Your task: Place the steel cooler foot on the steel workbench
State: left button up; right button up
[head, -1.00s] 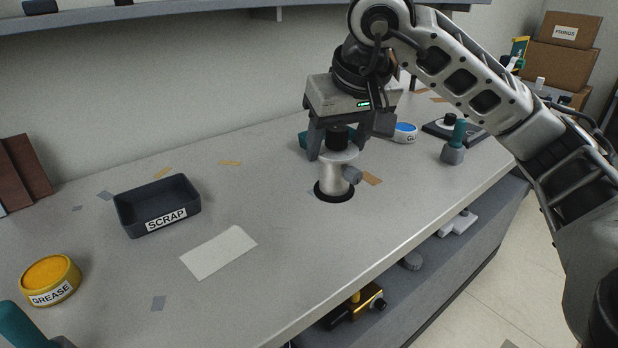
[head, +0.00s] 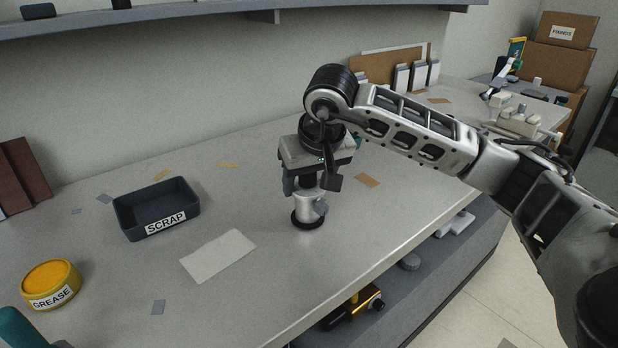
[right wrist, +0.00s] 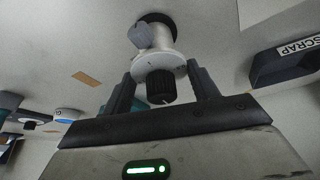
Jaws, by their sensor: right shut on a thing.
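The steel cooler foot (head: 309,207) is a short silver cylinder with a side knob, a black cap on top and a black round base. It stands upright over the middle of the steel workbench (head: 255,285). I cannot tell whether its base touches the bench top. My right gripper (head: 307,183) points down and is shut on the foot's black cap. In the right wrist view the two fingers of my right gripper (right wrist: 162,88) flank the cap, and the silver body of the foot (right wrist: 158,58) extends beyond them. My left gripper is not in view.
A dark scrap tray (head: 157,209), a pale blank sheet (head: 218,256) and a yellow grease tin (head: 51,284) lie to the left. A gold-and-black device (head: 355,304) sits on the lower shelf. The bench around the foot is mostly clear.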

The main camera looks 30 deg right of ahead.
jog(key=shift+f, duration=0.15)
jog(key=o, duration=1.6)
jog(key=shift+c, duration=0.2)
jog(key=shift+r, duration=0.4)
jog(key=v, duration=1.1)
jog(key=shift+s+r, duration=0.15)
jog(key=shift+r, duration=0.15)
jog(key=shift+a, duration=0.1)
